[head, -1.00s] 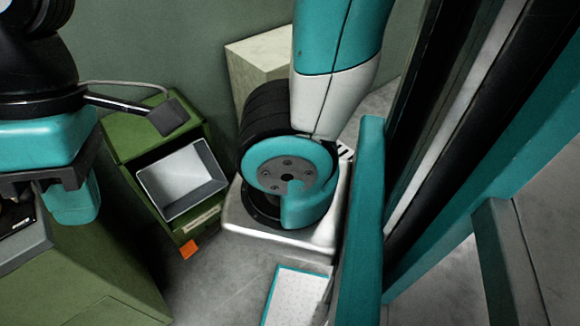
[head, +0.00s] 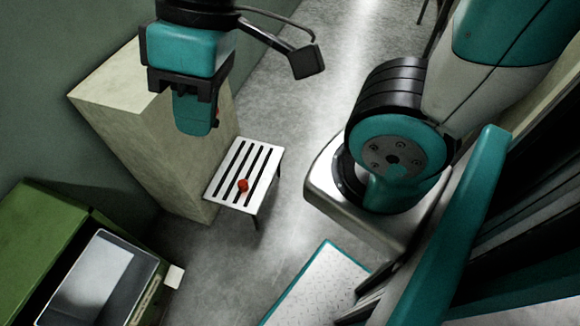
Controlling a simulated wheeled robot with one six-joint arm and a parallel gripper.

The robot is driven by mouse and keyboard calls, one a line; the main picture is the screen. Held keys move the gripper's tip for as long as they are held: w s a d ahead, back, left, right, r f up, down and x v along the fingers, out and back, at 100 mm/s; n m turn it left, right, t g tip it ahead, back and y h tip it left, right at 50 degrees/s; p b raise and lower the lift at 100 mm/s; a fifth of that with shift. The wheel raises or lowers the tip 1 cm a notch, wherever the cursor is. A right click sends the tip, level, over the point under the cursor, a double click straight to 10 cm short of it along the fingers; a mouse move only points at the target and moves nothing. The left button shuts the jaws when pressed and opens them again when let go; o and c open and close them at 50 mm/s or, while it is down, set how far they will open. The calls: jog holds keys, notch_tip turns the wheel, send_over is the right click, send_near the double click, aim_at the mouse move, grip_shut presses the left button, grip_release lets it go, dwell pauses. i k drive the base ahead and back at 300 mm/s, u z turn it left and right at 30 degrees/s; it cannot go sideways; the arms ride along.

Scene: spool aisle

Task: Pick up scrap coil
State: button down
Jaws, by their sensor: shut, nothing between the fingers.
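A small red object (head: 243,186), which may be the scrap coil, lies on a low white slatted stand (head: 222,188). It is too small to make out as a coil. My gripper (head: 196,128), a teal and black tool at the upper left, points downward and is shut. It appears above and to the left of the slatted stand in the picture, apart from the red object. Nothing shows held in it.
A tall cream block (head: 150,140) stands beside the slatted stand, partly behind my gripper. A green cabinet (head: 45,225) with a grey tray (head: 92,285) is at the lower left. Open grey floor (head: 310,110) lies right of the stand.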

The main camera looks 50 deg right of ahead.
aim_at(242, 184)
jog(key=z, duration=0.15)
jog(key=k, duration=0.35)
jog(key=u, duration=0.95)
jog(key=k, duration=1)
jog(key=u, duration=0.7)
jog(key=i, duration=1.1)
jog(key=z, duration=0.85)
jog(key=i, duration=0.85)
jog(key=z, duration=1.4)
jog(key=i, duration=0.35)
jog(key=z, duration=0.35)
